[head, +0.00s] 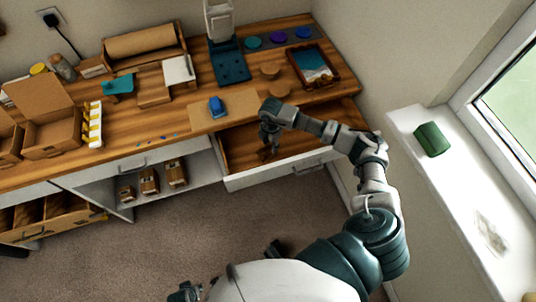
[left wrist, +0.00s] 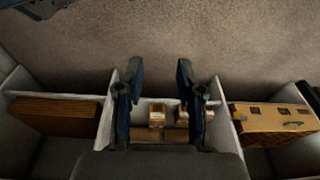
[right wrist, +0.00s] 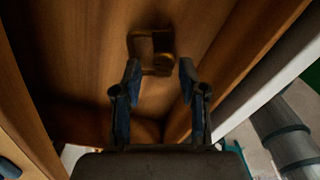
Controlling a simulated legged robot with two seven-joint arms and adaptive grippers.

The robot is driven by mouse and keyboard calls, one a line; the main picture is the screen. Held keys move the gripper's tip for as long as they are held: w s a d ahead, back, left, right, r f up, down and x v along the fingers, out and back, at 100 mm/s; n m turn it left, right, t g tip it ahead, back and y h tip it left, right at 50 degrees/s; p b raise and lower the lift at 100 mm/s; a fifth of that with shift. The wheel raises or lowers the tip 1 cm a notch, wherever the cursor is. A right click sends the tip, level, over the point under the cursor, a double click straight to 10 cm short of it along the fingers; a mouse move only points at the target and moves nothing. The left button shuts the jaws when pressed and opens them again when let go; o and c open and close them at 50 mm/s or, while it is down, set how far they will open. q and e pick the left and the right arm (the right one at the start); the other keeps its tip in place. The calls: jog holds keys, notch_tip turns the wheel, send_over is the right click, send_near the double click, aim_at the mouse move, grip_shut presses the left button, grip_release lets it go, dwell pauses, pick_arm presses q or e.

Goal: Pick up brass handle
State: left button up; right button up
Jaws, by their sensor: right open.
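The brass handle (right wrist: 160,62) lies on the wooden floor of the open drawer (head: 285,175) and shows as a small bent bar in the right wrist view. My right gripper (right wrist: 160,72) is open and points down into the drawer. The handle's lower part appears between its fingertips, its upper part beyond them; I cannot tell whether they touch. In the head view my right gripper (head: 268,150) hides most of that spot. My left gripper (left wrist: 157,72) is open and empty in the left wrist view, over cabinet compartments.
The drawer's walls stand close around my right gripper. The wooden worktop (head: 175,125) above holds a blue object (head: 217,107), a framed tray (head: 313,66) and open cardboard boxes (head: 52,115). Small boxes (head: 150,182) sit in the shelf below. The carpet (head: 165,240) is clear.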

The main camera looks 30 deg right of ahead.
jog(key=f, duration=0.2)
jog(key=f+b, duration=0.1)
jog(key=f, duration=0.2)
jog(key=shift+s+d+f, duration=0.1)
jog(key=shift+s, duration=0.1)
jog(key=shift+f, duration=0.45)
pick_arm(q)
notch_tip(320, 180, up, 3)
jog(key=shift+w+r, duration=0.1)
jog(key=shift+w, duration=0.05)
pick_arm(e)
jog(key=shift+c, duration=0.2)
jog(key=shift+r, duration=0.1)
grip_shut()
